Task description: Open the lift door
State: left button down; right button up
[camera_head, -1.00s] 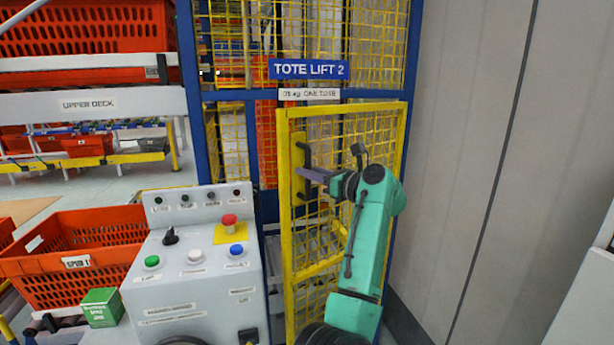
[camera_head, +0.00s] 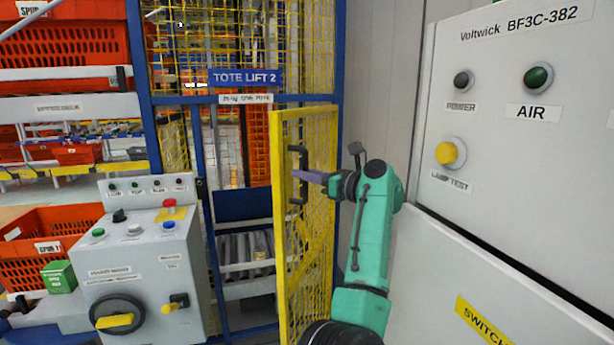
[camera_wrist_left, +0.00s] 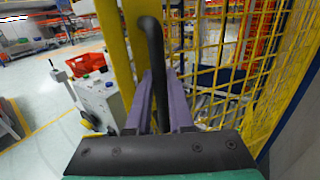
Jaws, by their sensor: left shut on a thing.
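The lift door (camera_head: 279,230) is a yellow frame with mesh, standing ajar and swung out from the blue lift frame (camera_head: 203,190). Its black bar handle (camera_head: 303,157) is on the frame near the door's left edge. My left gripper (camera_head: 303,176) is shut on the handle. In the left wrist view the purple fingers of the left gripper (camera_wrist_left: 160,95) lie on either side of the black handle (camera_wrist_left: 152,40). My right gripper is in neither view.
A grey control console (camera_head: 150,255) with buttons and a handwheel stands left of the door. A grey Voltwick cabinet (camera_head: 500,200) stands close on the right. Orange totes (camera_head: 50,230) are at the left. Rollers (camera_head: 235,250) show in the lift opening.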

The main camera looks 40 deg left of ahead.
pick_arm(q)
jog(key=shift+a+f, duration=0.1)
jog(key=shift+f, duration=0.05)
jog(key=c, duration=0.8)
grip_release()
jog(key=shift+r, duration=0.55)
send_near(288, 133)
jog(key=a, duration=0.4)
jog(key=shift+a, duration=0.25)
notch_tip(288, 133, up, 10)
jog(key=p, duration=0.6)
jog(key=shift+r, duration=0.2)
